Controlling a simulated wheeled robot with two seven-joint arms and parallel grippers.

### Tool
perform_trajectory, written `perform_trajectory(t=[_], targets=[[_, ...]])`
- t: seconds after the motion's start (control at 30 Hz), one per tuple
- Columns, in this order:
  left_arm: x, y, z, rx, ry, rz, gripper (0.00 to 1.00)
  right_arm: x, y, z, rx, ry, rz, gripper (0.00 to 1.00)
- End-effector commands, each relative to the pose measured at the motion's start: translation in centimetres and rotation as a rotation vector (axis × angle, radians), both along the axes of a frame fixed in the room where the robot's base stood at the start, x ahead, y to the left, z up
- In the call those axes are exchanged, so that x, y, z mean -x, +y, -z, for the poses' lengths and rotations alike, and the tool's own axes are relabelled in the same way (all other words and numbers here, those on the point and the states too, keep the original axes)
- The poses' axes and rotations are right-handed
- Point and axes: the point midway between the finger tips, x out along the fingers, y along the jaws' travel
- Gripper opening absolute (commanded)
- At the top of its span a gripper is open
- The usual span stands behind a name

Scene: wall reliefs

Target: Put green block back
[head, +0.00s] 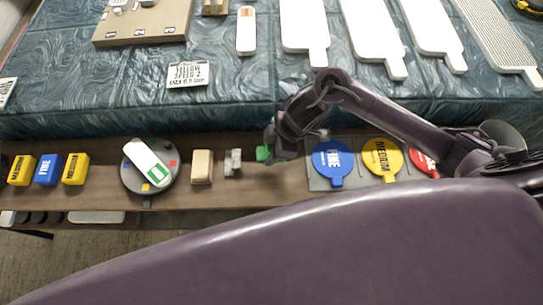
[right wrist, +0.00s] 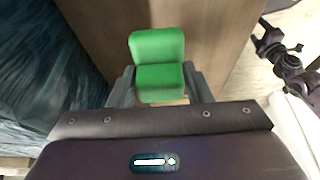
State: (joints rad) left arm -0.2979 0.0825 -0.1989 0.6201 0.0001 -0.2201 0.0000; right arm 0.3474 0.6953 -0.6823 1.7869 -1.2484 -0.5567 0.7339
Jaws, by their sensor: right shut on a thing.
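The green block (head: 263,153) shows at the tip of my right gripper (head: 280,148) in the head view, over the wooden ledge (head: 265,185). In the right wrist view the green block (right wrist: 158,66) sits between the two grey fingers of my right gripper (right wrist: 160,84), which is shut on it. Its far part stands out beyond the fingers over the brown wood. I cannot tell whether it touches the ledge. My left gripper is not in view.
Left of the green block on the ledge are a grey block (head: 233,162), a beige block (head: 202,167), a round grey disc (head: 130,177) and yellow and blue blocks (head: 46,170). A blue FINE disc (head: 333,160) and yellow MEDIUM disc (head: 382,157) lie to the right.

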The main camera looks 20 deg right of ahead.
Motion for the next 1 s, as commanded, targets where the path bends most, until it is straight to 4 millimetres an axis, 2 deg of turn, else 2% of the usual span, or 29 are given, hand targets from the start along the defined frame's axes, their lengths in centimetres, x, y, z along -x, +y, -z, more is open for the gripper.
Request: perform_trajectory(t=[0.2, 0.3, 0.73, 0.77, 0.8, 0.9, 1.0], targets=[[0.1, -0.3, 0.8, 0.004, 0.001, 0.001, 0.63, 0.1, 0.0, 3.2, 0.0, 0.004, 0.003, 0.27], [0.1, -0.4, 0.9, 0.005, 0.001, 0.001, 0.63, 0.0, 0.0, 4.2, 0.0, 0.002, 0.001, 0.27], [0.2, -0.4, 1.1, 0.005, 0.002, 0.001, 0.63, 0.0, 0.0, 4.7, 0.0, 0.0, 0.001, 0.27], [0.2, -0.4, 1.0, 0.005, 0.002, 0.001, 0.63, 0.0, 0.0, 4.7, 0.0, 0.0, 0.001, 0.47], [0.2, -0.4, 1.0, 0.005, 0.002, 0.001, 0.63, 0.0, 0.0, 4.7, 0.0, 0.0, 0.001, 0.53], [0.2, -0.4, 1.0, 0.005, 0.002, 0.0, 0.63, 0.0, 0.0, 4.7, 0.0, 0.0, 0.001, 0.66], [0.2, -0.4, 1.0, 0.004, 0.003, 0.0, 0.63, 0.0, 0.0, 4.6, 0.0, 0.0, 0.001, 0.67]])
